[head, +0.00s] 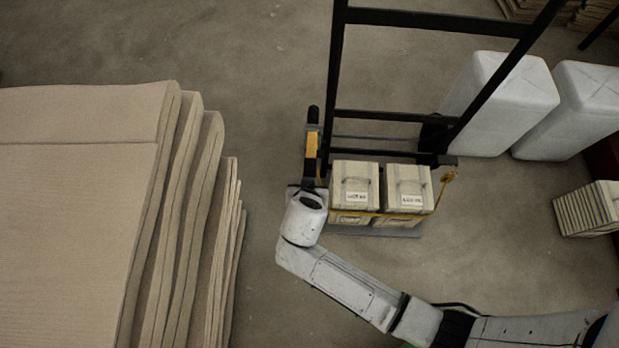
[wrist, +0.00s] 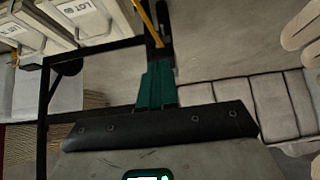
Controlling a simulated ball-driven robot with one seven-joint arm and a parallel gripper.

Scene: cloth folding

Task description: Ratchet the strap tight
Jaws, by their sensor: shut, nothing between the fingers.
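A yellow strap (head: 375,213) runs across two cream boxes (head: 355,185) on the foot plate of a black hand truck (head: 425,16). A black and yellow lever (head: 312,145), seemingly the ratchet handle, stands up at the left of the boxes. A yellow fitting (head: 449,177) sits at their right. My gripper (wrist: 157,75) is shut and empty, its green fingers together. In the wrist view a yellow band (wrist: 148,22) and dark hardware lie just beyond the fingertips; I cannot tell whether they touch. In the head view my wrist hides the fingers.
Tall stacks of folded tan sheets (head: 75,215) fill the left side. White wrapped blocks (head: 500,105) stand behind the hand truck at right, and a slatted bundle (head: 585,210) lies at the far right. Bare floor (head: 240,75) is free behind the boxes at left.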

